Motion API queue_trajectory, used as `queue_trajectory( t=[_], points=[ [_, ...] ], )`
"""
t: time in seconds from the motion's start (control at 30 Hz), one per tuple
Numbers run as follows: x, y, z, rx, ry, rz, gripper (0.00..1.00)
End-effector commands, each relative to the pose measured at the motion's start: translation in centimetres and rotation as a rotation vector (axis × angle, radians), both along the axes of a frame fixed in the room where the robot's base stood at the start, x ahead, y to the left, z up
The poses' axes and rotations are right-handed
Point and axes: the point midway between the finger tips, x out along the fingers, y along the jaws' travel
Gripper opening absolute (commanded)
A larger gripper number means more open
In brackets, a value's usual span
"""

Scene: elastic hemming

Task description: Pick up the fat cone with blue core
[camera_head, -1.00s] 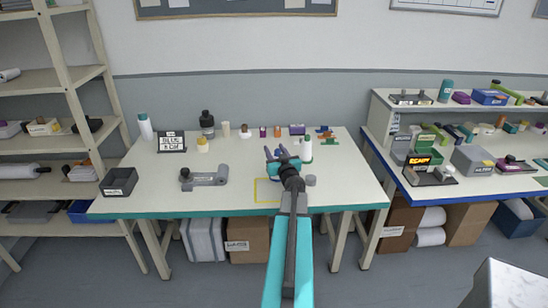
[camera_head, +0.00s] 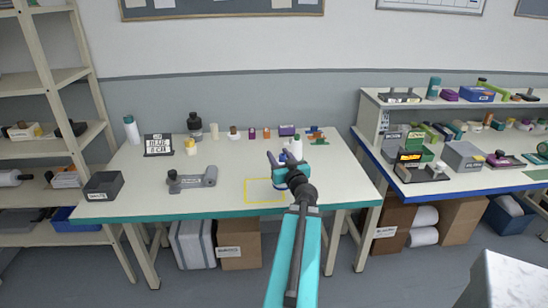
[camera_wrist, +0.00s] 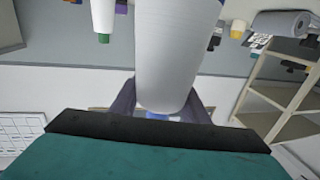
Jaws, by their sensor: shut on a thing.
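The fat cone (camera_wrist: 168,50) is a large pale grey-white body in the wrist view, between the two dark fingers of my gripper (camera_wrist: 165,105). A bit of blue core (camera_wrist: 160,116) shows at its end nearest my gripper. My gripper is shut on the cone; the cone's far end runs out of the picture. In the head view my gripper (camera_head: 280,168) is over the right part of the table, and my wrist hides most of what it holds.
A yellow outlined square (camera_head: 264,190) lies on the white table (camera_head: 230,175), left of my gripper. A grey dispenser (camera_head: 192,179), a dark bin (camera_head: 103,186) and a sign (camera_head: 158,145) stand further left. Several small items line the back. A blue-edged bench (camera_head: 440,188) stands right.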

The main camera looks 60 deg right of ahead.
Motion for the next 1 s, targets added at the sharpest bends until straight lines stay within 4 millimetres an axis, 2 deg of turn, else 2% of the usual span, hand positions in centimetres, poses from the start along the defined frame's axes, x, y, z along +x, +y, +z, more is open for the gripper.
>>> queue_trajectory(
  t=[0.03,0.47,1.0],
  points=[
    [-0.5,0.3,0.0,-0.001,0.000,-0.001,0.00],
    [-0.8,0.4,0.4,0.003,0.002,0.006,0.00],
    [-2.3,1.2,0.7,0.005,0.001,0.003,0.00]
  ],
)
